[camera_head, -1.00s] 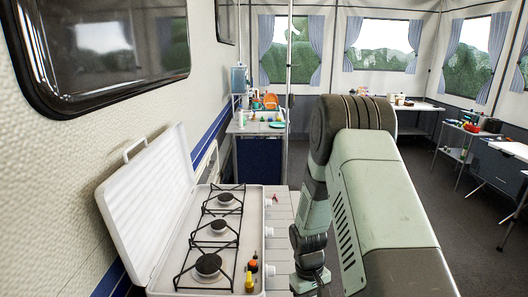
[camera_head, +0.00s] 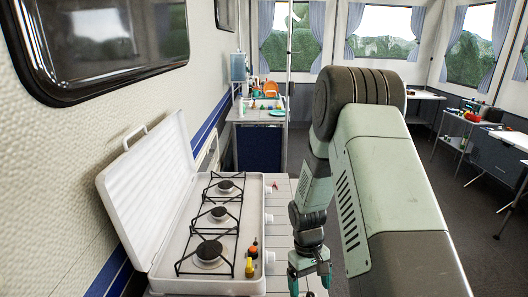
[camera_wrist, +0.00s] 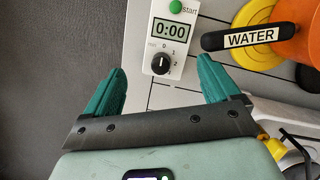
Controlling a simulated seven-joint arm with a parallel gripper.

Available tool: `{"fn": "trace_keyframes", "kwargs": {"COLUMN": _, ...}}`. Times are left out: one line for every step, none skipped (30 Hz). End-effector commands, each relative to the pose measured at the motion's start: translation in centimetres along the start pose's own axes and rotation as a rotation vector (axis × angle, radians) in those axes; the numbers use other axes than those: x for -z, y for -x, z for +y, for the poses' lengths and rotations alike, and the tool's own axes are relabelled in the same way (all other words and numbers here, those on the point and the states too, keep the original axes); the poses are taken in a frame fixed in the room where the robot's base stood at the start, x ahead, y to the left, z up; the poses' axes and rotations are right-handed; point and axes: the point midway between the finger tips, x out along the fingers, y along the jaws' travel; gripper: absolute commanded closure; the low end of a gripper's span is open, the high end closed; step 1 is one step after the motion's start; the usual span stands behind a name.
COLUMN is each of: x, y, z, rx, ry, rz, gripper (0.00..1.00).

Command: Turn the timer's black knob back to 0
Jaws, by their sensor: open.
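The timer (camera_wrist: 168,32) is a small white box with a green start button, a display reading 0:00 and a black knob (camera_wrist: 162,64). The marks 0, 1 and 2 stand around the knob. Its white pointer line looks roughly upward, but its exact setting is too small to tell. My gripper (camera_wrist: 162,70) has teal fingers. It is open and empty, with one fingertip on either side of the knob in the wrist view and apart from it. In the head view my gripper (camera_head: 309,283) hangs at the counter's right edge. I cannot make out the timer there.
A black handle marked WATER (camera_wrist: 250,40) with orange and yellow parts lies right of the timer. The white stove (camera_head: 165,285) with its raised lid (camera_head: 150,205) stands left of my gripper. Grey floor (camera_wrist: 50,80) is clear to the left in the wrist view.

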Motion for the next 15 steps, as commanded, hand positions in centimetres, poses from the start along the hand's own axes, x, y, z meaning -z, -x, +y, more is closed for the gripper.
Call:
{"fn": "trace_keyframes", "kwargs": {"x": 0.0, "y": 0.5, "z": 0.0, "rx": -0.001, "ry": -0.001, "rz": 0.002, "gripper": 0.11}}
{"fn": "trace_keyframes", "kwargs": {"x": 0.0, "y": 0.8, "z": 0.0, "rx": -0.001, "ry": -0.001, "rz": 0.002, "gripper": 0.11}}
{"fn": "trace_keyframes", "kwargs": {"x": 0.0, "y": 1.1, "z": 0.0, "rx": 0.0, "ry": -0.001, "rz": 0.001, "gripper": 0.11}}
{"fn": "trace_keyframes", "kwargs": {"x": -0.1, "y": 1.3, "z": 0.0, "rx": 0.0, "ry": -0.001, "rz": 0.001, "gripper": 0.11}}
{"fn": "trace_keyframes", "kwargs": {"x": -0.1, "y": 1.5, "z": 0.0, "rx": 0.0, "ry": -0.001, "rz": 0.002, "gripper": 0.11}}
{"fn": "trace_keyframes", "kwargs": {"x": -0.1, "y": 1.9, "z": 0.0, "rx": 0.0, "ry": -0.002, "rz": 0.003, "gripper": 0.11}}
{"fn": "trace_keyframes", "kwargs": {"x": -0.1, "y": 2.1, "z": 0.0, "rx": 0.0, "ry": -0.002, "rz": 0.002, "gripper": 0.11}}
{"fn": "trace_keyframes", "kwargs": {"x": -0.1, "y": 2.4, "z": 0.0, "rx": 0.0, "ry": -0.002, "rz": 0.002, "gripper": 0.11}}
{"fn": "trace_keyframes", "kwargs": {"x": -0.2, "y": 2.6, "z": 0.0, "rx": 0.0, "ry": -0.002, "rz": 0.001, "gripper": 0.11}}
{"fn": "trace_keyframes", "kwargs": {"x": -0.2, "y": 2.9, "z": 0.0, "rx": 0.0, "ry": -0.002, "rz": 0.002, "gripper": 0.11}}
{"fn": "trace_keyframes", "kwargs": {"x": -0.2, "y": 3.1, "z": 0.0, "rx": 0.0, "ry": -0.002, "rz": 0.002, "gripper": 0.11}}
{"fn": "trace_keyframes", "kwargs": {"x": -0.2, "y": 3.5, "z": 0.0, "rx": 0.0, "ry": -0.002, "rz": 0.003, "gripper": 0.11}}
{"fn": "trace_keyframes", "kwargs": {"x": -0.2, "y": 3.7, "z": 0.0, "rx": 0.0, "ry": -0.002, "rz": 0.002, "gripper": 0.11}}
{"fn": "trace_keyframes", "kwargs": {"x": -0.2, "y": 3.9, "z": 0.0, "rx": 0.0, "ry": -0.002, "rz": 0.002, "gripper": 0.11}}
{"fn": "trace_keyframes", "kwargs": {"x": -0.3, "y": 4.0, "z": 0.0, "rx": 0.0, "ry": -0.002, "rz": 0.001, "gripper": 0.11}}
